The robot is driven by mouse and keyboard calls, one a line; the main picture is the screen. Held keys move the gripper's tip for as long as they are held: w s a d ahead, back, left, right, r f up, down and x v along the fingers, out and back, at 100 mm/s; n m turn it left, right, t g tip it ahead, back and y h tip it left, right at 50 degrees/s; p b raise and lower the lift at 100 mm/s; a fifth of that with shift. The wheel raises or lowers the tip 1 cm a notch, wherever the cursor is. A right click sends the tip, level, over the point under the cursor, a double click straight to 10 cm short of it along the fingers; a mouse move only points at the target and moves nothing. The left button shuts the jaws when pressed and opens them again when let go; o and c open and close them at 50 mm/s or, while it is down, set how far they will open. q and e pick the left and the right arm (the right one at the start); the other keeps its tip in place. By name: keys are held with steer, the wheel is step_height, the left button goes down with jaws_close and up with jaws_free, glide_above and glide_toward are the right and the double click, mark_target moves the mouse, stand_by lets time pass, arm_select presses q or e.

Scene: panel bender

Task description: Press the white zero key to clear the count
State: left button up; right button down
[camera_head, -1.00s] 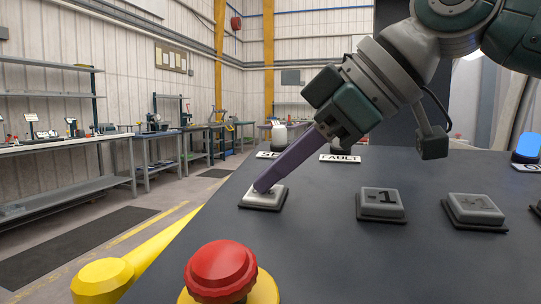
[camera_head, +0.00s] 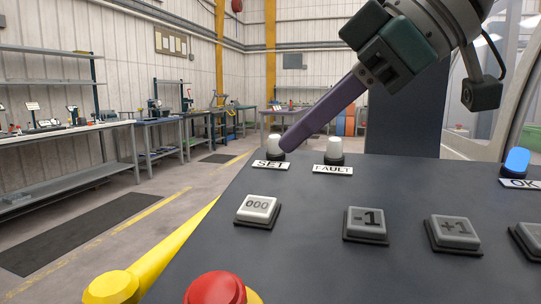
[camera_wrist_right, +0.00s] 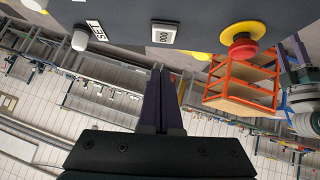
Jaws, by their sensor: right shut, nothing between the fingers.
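The white zero key (camera_head: 257,210), marked 000, sits on the dark sloping panel (camera_head: 310,250), left of the -1 key. It also shows in the right wrist view (camera_wrist_right: 163,35). My right gripper (camera_head: 287,146) comes in from the upper right with its long purple fingers shut and empty. Its tips are clear of the key, and in the head view they overlap the base of the white SET lamp (camera_head: 276,144). In the right wrist view the closed fingers (camera_wrist_right: 160,74) end apart from the key.
The -1 key (camera_head: 366,222) and +1 key (camera_head: 454,232) lie to the right. The FAULT lamp (camera_head: 335,147) and blue OK lamp (camera_head: 516,160) stand farther back. A red mushroom button (camera_head: 216,289) is at the near edge. Shelves and workbenches stand beyond the panel.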

steer(key=shift+v, duration=2.25)
steer(key=shift+a, duration=0.1)
